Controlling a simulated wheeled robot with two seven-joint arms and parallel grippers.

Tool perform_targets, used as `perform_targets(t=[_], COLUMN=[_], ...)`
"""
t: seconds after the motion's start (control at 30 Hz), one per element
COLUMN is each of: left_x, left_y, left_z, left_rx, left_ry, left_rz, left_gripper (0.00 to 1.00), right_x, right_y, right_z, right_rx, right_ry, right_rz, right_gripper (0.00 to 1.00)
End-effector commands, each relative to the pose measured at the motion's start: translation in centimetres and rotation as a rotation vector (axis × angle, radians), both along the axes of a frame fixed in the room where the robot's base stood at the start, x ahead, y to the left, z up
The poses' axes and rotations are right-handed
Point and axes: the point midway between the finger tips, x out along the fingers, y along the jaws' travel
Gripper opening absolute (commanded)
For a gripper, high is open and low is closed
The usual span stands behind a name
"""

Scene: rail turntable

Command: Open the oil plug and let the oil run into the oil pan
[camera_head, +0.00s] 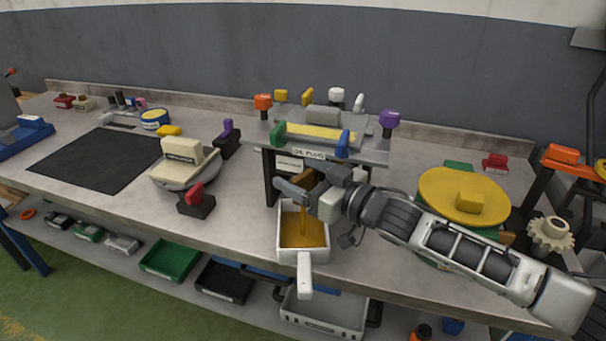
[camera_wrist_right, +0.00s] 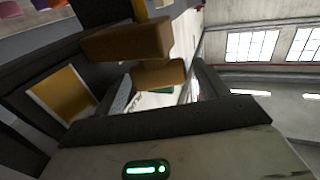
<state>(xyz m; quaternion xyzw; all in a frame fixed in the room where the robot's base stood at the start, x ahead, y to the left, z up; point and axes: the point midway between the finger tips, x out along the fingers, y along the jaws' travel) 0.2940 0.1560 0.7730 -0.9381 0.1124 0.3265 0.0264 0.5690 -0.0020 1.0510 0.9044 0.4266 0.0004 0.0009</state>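The white oil pan (camera_head: 286,226) stands under the front of the bench fixture, its handle toward me. Golden oil (camera_head: 302,236) lies in it and shows in the right wrist view (camera_wrist_right: 62,95). A thin golden stream comes down into the pan from beside the gripper. The brown oil plug (camera_head: 306,178) is below the OIL PLUG label (camera_head: 308,154), partly hidden by my right gripper (camera_head: 296,190). In the right wrist view, a brown block (camera_wrist_right: 160,73) shows between the spread fingers with a gap; another brown block (camera_wrist_right: 125,40) is beyond it. My left gripper is not in view.
The fixture (camera_head: 375,155) carries several coloured knobs on top. A scale-like device (camera_head: 185,172) and a red-handled block (camera_head: 196,202) stand left. A black mat (camera_head: 95,160) lies farther left.

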Motion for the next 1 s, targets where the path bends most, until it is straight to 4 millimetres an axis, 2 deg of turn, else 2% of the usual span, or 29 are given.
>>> perform_targets(t=[0.23, 0.37, 0.8, 1.0], left_x=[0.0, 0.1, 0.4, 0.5], left_y=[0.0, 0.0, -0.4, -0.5], left_z=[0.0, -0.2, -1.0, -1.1], left_rx=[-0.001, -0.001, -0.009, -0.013], left_ry=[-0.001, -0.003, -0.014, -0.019], left_rz=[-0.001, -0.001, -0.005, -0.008], left_gripper=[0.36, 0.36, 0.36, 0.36], right_x=[-0.2, -1.1, -7.5, -9.5], right_y=[-0.2, -1.3, -9.2, -11.5], right_z=[-0.1, -0.2, -0.4, -0.2], right_rx=[0.001, 0.001, -0.004, -0.002], right_ry=[0.002, 0.002, 0.003, 0.002], right_rz=[0.001, 0.000, -0.002, -0.001], right_gripper=[0.73, 0.73, 0.73, 0.73])
